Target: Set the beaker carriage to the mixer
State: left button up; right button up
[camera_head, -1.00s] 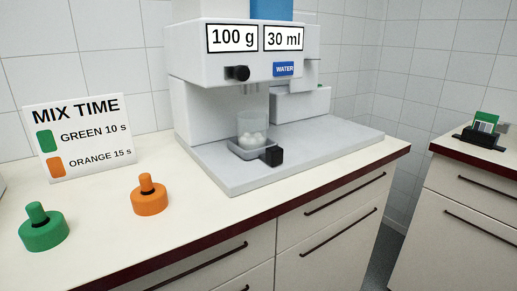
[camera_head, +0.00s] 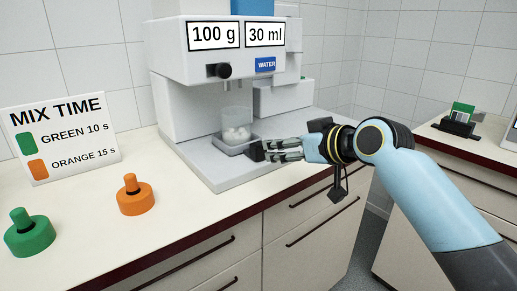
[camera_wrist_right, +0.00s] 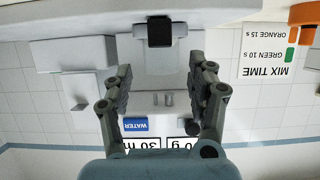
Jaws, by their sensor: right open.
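The beaker carriage (camera_head: 234,148) is a small grey tray with a black block handle (camera_head: 257,151) at its front. It stands on the machine's grey base plate, below the nozzles. A clear beaker (camera_head: 237,120) with white balls stands on it. My right gripper (camera_head: 276,150) is open and empty, its fingertips close to the handle from the right. In the right wrist view, which is upside down, the handle (camera_wrist_right: 159,31) lies ahead, midway between the open fingers (camera_wrist_right: 165,75) and beyond their tips. I cannot tell which part is the mixer. My left gripper is not in view.
The white machine (camera_head: 163,52) shows 100 g and 30 ml above a black knob (camera_head: 219,70). Orange (camera_head: 136,196) and green (camera_head: 30,236) knobbed weights stand on the counter by the mix time sign (camera_head: 63,139). A second counter (camera_head: 472,152) is at right.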

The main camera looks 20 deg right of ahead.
aim_at(262, 147)
jog(key=x, duration=1)
jog(key=shift+w+a+f+b, duration=0.1)
jog(key=shift+w+f+b, duration=0.15)
jog(key=shift+b, duration=0.15)
grip_shut()
